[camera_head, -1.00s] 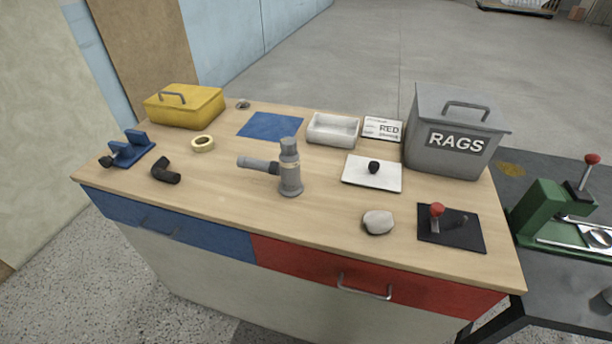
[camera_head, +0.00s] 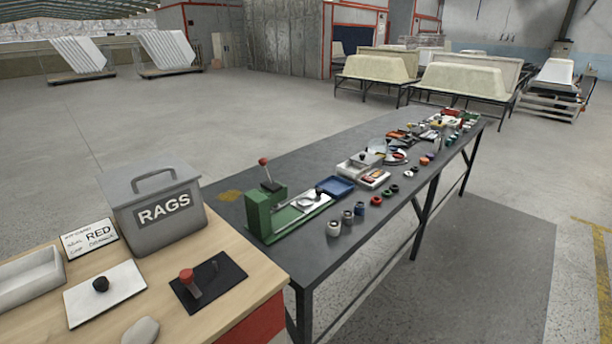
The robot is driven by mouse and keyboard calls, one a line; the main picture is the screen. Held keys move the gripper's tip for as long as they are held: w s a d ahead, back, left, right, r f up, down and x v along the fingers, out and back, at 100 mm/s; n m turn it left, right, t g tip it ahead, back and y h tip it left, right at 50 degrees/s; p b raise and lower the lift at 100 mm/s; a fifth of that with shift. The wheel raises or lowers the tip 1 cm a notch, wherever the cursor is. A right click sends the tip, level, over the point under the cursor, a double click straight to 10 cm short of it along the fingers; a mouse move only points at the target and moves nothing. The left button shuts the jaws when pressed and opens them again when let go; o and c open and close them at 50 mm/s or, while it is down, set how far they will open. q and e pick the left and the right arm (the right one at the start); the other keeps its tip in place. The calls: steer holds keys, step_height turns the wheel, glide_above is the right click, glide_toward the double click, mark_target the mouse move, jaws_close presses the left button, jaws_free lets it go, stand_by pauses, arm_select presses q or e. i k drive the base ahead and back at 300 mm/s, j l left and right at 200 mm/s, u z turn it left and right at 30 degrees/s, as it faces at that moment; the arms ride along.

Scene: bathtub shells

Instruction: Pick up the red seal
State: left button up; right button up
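A small red ring-like piece (camera_head: 375,201) lies near the front edge of the long dark table (camera_head: 290,174), right of several grey cylindrical fittings (camera_head: 347,217). It may be the red seal, but it is too small to be sure. Darker ring-like pieces (camera_head: 394,189) lie just beyond it. A white card (camera_head: 90,239) on the wooden bench has handwriting with the large word RED. Neither of my grippers is in view.
The wooden bench (camera_head: 228,247) holds a grey RAGS bin (camera_head: 160,215), a white plate with a black knob (camera_head: 125,290) and a black plate with a red-topped lever (camera_head: 225,268). A green press (camera_head: 268,212) stands on the dark table. Open floor lies right of it.

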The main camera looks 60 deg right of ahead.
mark_target(376, 201)
steer(key=z, duration=2.3)
steer(key=i+l+u, duration=0.2)
steer(key=i+l, duration=0.15)
steer(key=l, duration=0.25)
steer(key=i+l+u, duration=0.25)
steer(key=l, duration=0.4)
steer(key=i+l+u, duration=0.1)
steer(key=l, duration=0.25)
steer(key=i+l+u, duration=0.1)
steer(key=i+l, duration=0.15)
steer(key=i+l+u, duration=0.1)
steer(key=l, duration=0.4)
